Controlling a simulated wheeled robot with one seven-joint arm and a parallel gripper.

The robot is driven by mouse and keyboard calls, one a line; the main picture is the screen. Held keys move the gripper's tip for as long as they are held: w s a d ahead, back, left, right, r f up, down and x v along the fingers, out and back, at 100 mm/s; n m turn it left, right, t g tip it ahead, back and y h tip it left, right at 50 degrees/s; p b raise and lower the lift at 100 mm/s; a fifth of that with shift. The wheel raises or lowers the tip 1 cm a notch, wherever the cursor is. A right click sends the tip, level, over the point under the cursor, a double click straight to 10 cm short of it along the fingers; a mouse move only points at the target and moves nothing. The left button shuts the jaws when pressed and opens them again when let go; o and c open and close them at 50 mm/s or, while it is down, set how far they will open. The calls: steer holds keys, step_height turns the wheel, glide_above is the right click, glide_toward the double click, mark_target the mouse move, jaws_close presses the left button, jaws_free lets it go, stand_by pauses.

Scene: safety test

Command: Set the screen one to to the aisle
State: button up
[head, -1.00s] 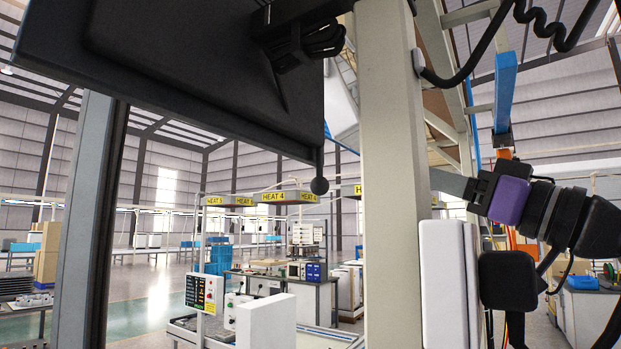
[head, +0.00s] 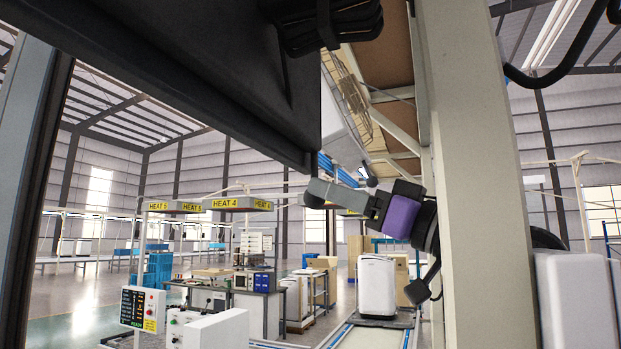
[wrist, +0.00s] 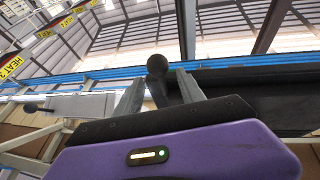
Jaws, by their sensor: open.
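The screen (head: 215,75) is a large dark panel seen from its back, filling the upper left of the head view. A black ball knob (head: 313,201) hangs at its lower corner. My gripper (head: 316,190) is at that knob, coming from the right. In the wrist view the knob (wrist: 157,65) shows between and just beyond the two grey fingertips (wrist: 160,84), and its stem runs down between them. The fingers are apart; whether one touches the stem I cannot tell. The screen's dark edge (wrist: 255,88) runs off to the right.
A pale post (head: 475,150) stands close on the right, in front of part of my arm. Another ball knob (head: 372,181) is farther back, below a pale panel. A control panel (head: 143,309) and benches stand lower left. A white bin-like unit (head: 376,286) stands beyond.

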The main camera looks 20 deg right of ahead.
steer(key=shift+p+x, duration=0.65)
steer(key=shift+x, duration=1.45)
steer(key=shift+c, duration=0.5)
steer(key=shift+f, duration=0.1)
jaws_close()
